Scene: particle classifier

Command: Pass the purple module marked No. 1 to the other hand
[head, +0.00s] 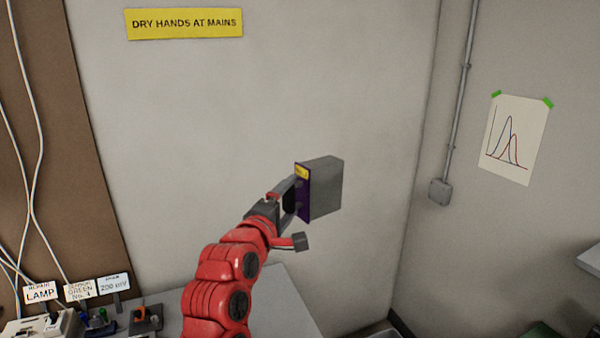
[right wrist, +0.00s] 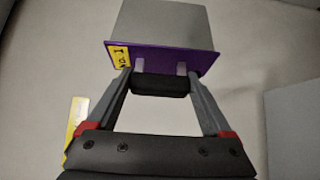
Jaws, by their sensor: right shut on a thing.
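The purple module (head: 325,190) has a grey box body and a purple front plate with a yellow label. It is held up in front of the pale wall. My right gripper (head: 291,196) is shut on the black handle (right wrist: 163,85) at the module's purple front. The handle lies between the two fingers, and the grey body points away from the gripper. My left gripper is in neither view.
A grey bench (head: 285,300) lies below my right arm. Labelled small devices, including a LAMP card (head: 41,294), stand at the lower left under hanging white cables. The wall corner and a conduit box (head: 440,192) are to the right. Air around the module looks clear.

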